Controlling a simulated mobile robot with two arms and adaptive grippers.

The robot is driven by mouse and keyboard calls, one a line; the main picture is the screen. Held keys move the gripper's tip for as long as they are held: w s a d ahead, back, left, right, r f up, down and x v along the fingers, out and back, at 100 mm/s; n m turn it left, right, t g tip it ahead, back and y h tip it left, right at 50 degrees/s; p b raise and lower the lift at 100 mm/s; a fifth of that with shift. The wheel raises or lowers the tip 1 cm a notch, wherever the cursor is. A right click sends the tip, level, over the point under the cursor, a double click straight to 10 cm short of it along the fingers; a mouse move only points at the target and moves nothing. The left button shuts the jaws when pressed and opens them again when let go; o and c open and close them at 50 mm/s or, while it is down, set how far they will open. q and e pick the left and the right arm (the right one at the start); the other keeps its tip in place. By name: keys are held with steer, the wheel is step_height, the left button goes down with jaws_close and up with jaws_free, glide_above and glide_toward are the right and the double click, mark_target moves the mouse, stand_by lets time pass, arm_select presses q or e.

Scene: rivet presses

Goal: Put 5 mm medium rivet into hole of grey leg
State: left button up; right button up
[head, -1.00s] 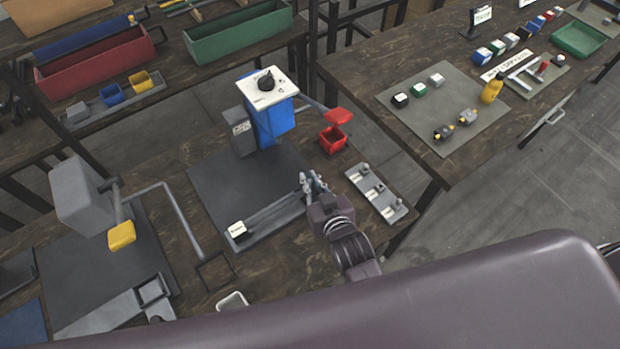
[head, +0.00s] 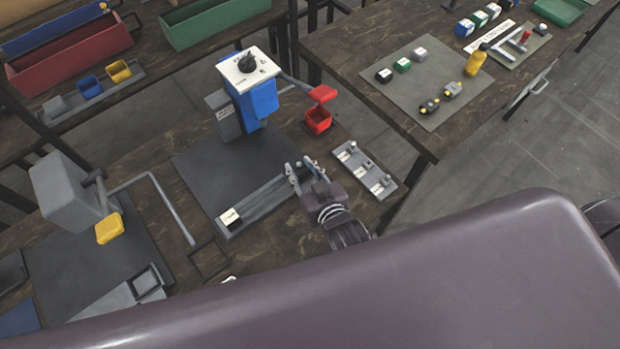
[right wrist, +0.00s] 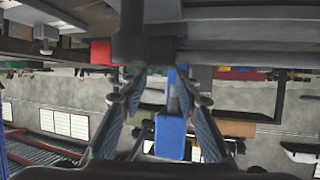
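The grey leg (head: 262,203) lies as a long bar on the dark mat of the blue press, with a white block at its near left end. My right gripper (head: 300,170) is at its far right end, fingers spread apart. In the right wrist view the two fingers (right wrist: 160,95) stand apart, with a dark stepped shape (right wrist: 146,48) close beyond their tips; I cannot tell whether it is a rivet or a fixture. The grey rivet tray (head: 377,163) with small upright pieces is just right of the gripper. The leg's hole is not discernible. My left gripper is not in view.
The blue press (head: 262,98) stands behind the leg, with a red bin (head: 317,121) to its right. A grey press with a yellow part (head: 109,228) is at left. Another table with a grey mat (head: 410,62) stands at the back right.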

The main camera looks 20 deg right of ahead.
steer(key=v, duration=0.9)
steer(key=shift+s+r, duration=0.2)
steer(key=shift+r, duration=0.25)
